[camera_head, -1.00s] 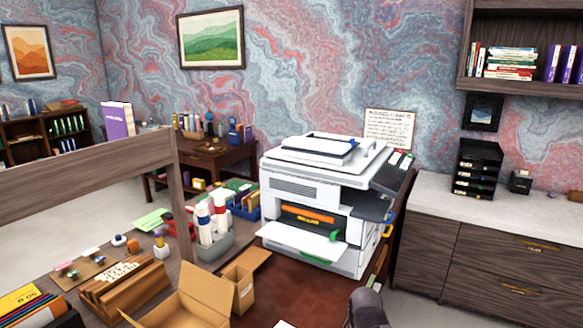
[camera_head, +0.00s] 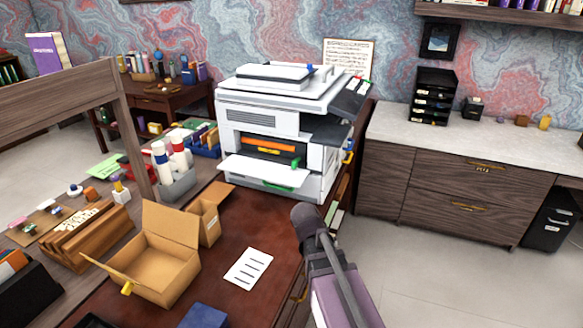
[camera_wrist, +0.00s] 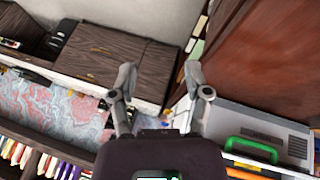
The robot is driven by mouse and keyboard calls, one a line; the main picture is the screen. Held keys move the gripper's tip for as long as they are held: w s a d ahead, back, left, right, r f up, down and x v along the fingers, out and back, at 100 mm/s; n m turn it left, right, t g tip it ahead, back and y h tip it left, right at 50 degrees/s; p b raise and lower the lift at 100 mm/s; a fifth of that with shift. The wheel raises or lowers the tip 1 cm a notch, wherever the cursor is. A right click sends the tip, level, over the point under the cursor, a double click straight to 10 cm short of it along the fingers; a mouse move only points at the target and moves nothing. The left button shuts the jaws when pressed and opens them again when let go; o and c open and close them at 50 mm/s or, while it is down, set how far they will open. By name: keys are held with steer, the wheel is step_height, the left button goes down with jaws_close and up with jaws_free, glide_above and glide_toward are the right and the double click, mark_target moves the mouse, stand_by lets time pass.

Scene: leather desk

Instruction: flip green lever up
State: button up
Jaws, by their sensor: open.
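The white printer (camera_head: 265,130) stands at the far end of the leather desktop. A small green lever (camera_head: 295,162) is on its front, right of the orange strip, above the output tray. A second green piece (camera_head: 283,188) sits lower, below the tray. In the wrist view, a green loop-shaped handle (camera_wrist: 250,150) lies at lower right against the grey printer body (camera_wrist: 270,128); I cannot tell which green piece it is. My gripper (camera_wrist: 160,78) is open and empty, with both fingers apart, and touches nothing visible. The head view shows my arm but not clearly the fingers.
An open cardboard box (camera_head: 160,262), a small carton (camera_head: 207,218), a paper sheet (camera_head: 248,268) and a blue object (camera_head: 204,316) lie on the leather desktop (camera_head: 215,285). A grey bottle caddy (camera_head: 176,183) stands left of the printer. A drawer cabinet (camera_head: 440,190) is to the right, with open floor before it.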

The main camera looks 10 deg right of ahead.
steer(key=w+a+r+m+t+h+b, duration=0.25)
steer(key=w+t+h+b, duration=0.2)
steer(key=w, duration=0.75)
steer(key=t+b, duration=0.3)
steer(key=t, duration=0.5)
glide_toward(293, 162)
steer(key=v, duration=0.5)
steer(key=shift+s+d+r+y+p, duration=0.1)
steer(key=shift+d+r+y+p, duration=0.15)
steer(key=shift+r+p, duration=0.05)
steer(key=shift+d, duration=0.1)
steer(key=x, duration=1.3)
steer(key=shift+w+d+f, duration=0.1)
steer(key=shift+w+f, duration=0.05)
steer(key=shift+w, duration=0.2)
jaws_close()
